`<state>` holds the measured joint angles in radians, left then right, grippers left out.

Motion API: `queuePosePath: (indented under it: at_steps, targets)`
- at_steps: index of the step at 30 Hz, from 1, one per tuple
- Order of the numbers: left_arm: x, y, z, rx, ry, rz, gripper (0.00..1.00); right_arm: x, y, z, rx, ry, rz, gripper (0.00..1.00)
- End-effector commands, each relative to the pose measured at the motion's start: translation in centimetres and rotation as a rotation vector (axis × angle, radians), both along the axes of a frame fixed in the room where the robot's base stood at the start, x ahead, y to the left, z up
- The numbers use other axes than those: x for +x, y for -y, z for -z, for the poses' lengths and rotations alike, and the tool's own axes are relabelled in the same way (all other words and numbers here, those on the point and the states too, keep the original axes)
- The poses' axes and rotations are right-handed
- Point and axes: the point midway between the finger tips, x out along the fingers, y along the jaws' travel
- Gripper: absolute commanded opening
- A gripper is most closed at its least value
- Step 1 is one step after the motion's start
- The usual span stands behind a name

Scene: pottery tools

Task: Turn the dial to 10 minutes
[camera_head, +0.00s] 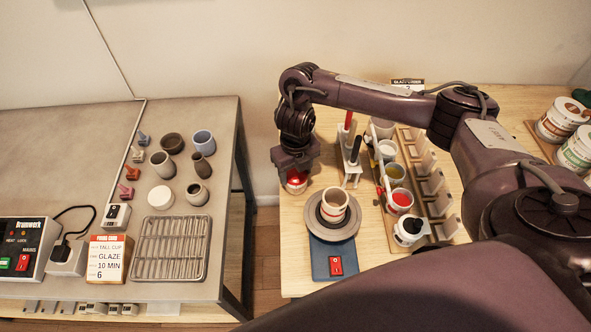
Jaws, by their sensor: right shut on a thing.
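My right gripper (294,168) points down near the left edge of the wooden table. It is shut on the red top of a small round thing (297,187) with a pale lower part, which looks like the dial. The gripper hides most of it, and no minute marks can be read. A firing card (108,260) on the grey table reads "TALL CUP", "GLAZE", "10 MIN" and "6". My left gripper is not in view.
Close by stand a wheel (331,228) with a cream and red cup (334,204), a tool holder (352,155), and several glaze cups (396,174). The grey table holds pots, a wire rack (171,249) and a control box (20,250). A gap separates the tables.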

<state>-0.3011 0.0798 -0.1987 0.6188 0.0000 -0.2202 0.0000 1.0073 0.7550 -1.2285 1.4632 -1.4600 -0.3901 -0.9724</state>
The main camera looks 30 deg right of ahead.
Motion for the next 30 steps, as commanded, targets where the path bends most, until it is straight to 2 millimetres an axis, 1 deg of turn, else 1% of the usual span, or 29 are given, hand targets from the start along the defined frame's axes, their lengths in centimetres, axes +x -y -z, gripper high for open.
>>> queuePosePath:
  at_steps: [5, 11, 20, 30]
  targets:
    - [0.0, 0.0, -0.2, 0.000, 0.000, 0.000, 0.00, 0.0, 0.0, 0.0, 0.000, -0.001, 0.035, 0.32]
    - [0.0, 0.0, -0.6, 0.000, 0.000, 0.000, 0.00, 0.0, 0.0, -0.1, 0.000, -0.002, 0.143, 0.32]
    - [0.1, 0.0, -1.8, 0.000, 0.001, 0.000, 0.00, -0.1, 0.0, -0.2, 0.001, -0.003, 0.409, 0.32]
    - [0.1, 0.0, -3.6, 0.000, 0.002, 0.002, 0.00, -0.1, 0.1, -0.2, 0.000, -0.002, 0.723, 0.32]
